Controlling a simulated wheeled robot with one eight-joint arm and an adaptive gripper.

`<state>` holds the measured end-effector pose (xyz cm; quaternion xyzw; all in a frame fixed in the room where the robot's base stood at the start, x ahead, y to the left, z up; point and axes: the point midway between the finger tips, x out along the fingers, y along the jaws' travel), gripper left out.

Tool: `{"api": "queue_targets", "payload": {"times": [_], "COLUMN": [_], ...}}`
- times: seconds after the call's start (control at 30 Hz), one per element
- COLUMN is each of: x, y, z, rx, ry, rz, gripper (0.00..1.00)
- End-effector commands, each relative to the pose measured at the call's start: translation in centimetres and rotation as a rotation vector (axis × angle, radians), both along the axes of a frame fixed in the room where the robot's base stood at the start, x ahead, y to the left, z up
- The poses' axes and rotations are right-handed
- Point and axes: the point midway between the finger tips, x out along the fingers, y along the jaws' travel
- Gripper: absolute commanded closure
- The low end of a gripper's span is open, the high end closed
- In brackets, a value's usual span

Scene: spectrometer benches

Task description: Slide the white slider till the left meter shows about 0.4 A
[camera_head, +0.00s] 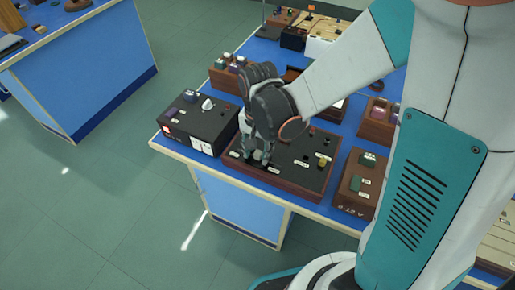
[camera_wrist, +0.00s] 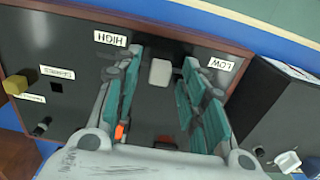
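The white slider (camera_wrist: 160,72) stands on the dark panel (camera_wrist: 70,60) of a wood-framed box, between the HIGH label (camera_wrist: 111,38) and the LOW label (camera_wrist: 220,64). My gripper (camera_wrist: 163,62) is open, with one teal-padded finger on each side of the slider and gaps visible to both. In the head view my gripper (camera_head: 256,156) points down at the front left of the panel (camera_head: 300,170) and largely hides the slider. I cannot make out a meter dial or reading in either view.
A black box (camera_head: 196,125) with knobs and white plates stands close on the left. A brown box (camera_head: 357,182) with a green piece stands on the right. A yellow knob (camera_wrist: 15,85) rises from the panel. More apparatus fills the blue bench behind.

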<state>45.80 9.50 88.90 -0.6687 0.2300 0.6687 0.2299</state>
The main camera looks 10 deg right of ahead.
Motion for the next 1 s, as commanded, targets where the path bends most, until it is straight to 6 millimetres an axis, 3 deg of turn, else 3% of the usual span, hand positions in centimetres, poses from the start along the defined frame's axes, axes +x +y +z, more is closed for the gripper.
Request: {"api": "queue_targets", "payload": {"times": [0.2, 0.37, 0.8, 1.0], "x": [0.0, 0.0, -0.2, -0.2], "y": [0.0, 0.0, 0.0, 0.0], "z": [0.2, 1.5, 9.2, 11.3], "rx": [0.0, 0.0, 0.0, 0.0], "ry": [0.0, 0.0, 0.0, 0.0], "rz": [0.0, 0.0, 0.001, 0.001], "gripper": [0.62, 0.62, 0.62, 0.62]}}
